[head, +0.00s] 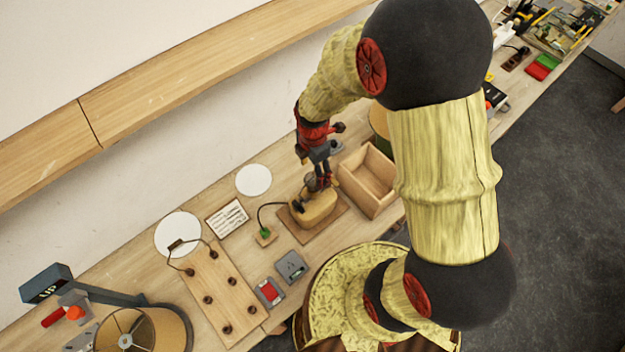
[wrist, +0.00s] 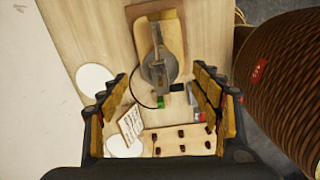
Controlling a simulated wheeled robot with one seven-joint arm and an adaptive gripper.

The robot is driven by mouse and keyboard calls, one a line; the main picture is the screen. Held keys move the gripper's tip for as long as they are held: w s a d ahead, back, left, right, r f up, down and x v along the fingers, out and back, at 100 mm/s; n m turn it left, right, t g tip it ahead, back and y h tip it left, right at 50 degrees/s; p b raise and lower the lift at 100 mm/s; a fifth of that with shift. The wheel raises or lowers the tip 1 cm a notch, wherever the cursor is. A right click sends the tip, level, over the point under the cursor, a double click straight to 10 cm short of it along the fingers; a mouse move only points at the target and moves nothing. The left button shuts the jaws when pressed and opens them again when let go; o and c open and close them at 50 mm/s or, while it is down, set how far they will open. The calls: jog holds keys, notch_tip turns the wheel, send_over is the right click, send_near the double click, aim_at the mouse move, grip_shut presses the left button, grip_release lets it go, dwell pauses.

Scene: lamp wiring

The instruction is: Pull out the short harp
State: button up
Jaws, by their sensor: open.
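A thin wire harp (head: 198,241) with a dark piece on its arch stands at the far-left end of a wooden peg board (head: 228,296) in the head view. No other harp is clear, so I cannot compare its length. The board shows at the bottom of the wrist view (wrist: 170,142), with several dark pegs; the harp cannot be made out there. My gripper (head: 323,182) is open, with nothing seen between its fingers. It is at the tan lamp base (head: 318,211) with a grey top, away from the board; I cannot tell whether they touch.
An open wooden box (head: 361,176) stands right of the lamp base. A written card (head: 228,217), white discs (head: 254,180), a red-topped block (head: 269,291) and a grey block (head: 291,266) lie around the board.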

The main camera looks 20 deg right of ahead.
notch_tip(320, 180, up, 6)
jog(key=shift+r, duration=0.55)
jog(key=shift+c, duration=1.3)
jog(key=shift+f+m+b, duration=0.1)
jog(key=shift+m+b, duration=0.3)
jog(key=shift+m, duration=0.2)
jog(key=m, duration=0.5)
jog(key=shift+f, duration=0.1)
jog(key=m, duration=0.4)
jog(key=shift+m, duration=0.4)
jog(key=shift+f, duration=3.9)
jog(key=shift+c, duration=0.4)
jog(key=c, duration=1.2)
